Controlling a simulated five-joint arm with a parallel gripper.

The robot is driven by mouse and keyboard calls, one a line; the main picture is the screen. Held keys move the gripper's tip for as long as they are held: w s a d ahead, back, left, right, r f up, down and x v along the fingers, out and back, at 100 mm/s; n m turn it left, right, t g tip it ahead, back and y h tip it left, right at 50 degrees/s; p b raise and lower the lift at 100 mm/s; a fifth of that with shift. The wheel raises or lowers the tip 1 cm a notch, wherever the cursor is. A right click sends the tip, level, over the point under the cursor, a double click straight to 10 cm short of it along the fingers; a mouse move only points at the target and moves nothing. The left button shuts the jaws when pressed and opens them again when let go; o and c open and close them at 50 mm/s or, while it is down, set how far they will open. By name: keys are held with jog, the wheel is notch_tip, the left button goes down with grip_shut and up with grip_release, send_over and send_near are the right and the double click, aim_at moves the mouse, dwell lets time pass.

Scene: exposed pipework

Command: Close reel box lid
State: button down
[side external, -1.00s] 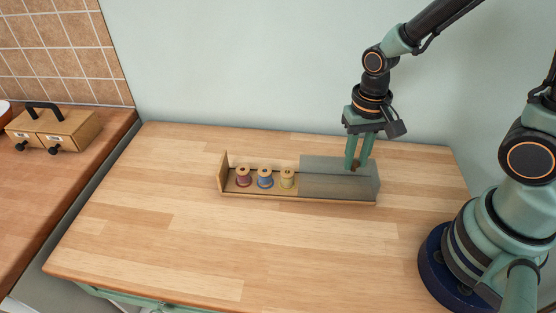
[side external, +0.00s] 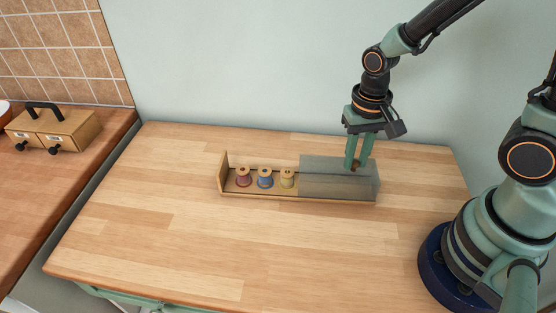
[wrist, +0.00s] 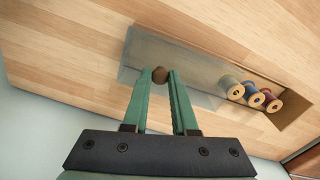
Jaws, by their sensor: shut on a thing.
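The reel box (side external: 223,172) is a long wooden tray on the worktop, with a raised wooden end at its left. Its grey, see-through lid (side external: 325,180) covers the right half; the left half is uncovered. My gripper (side external: 355,165) points down at the lid's right part. In the wrist view its fingertips (wrist: 160,76) are shut on a small round brown knob (wrist: 159,74) on the lid.
The wooden worktop (side external: 190,245) is clear in front of the box and to its left. A pale wall (side external: 250,70) stands behind. A wooden drawer box with a dark handle (side external: 60,130) sits on the separate counter at far left.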

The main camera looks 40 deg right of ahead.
jog(key=shift+w, duration=0.1)
dwell(0.3)
jog(key=w+a, duration=0.3)
jog(key=a, duration=0.1)
jog(key=w+a, duration=0.8)
jog(key=shift+w+a, duration=0.15)
jog(key=shift+a, duration=0.2)
jog(key=c, duration=0.7)
grip_release()
jog(key=shift+r, duration=0.1)
notch_tip(320, 180, up, 12)
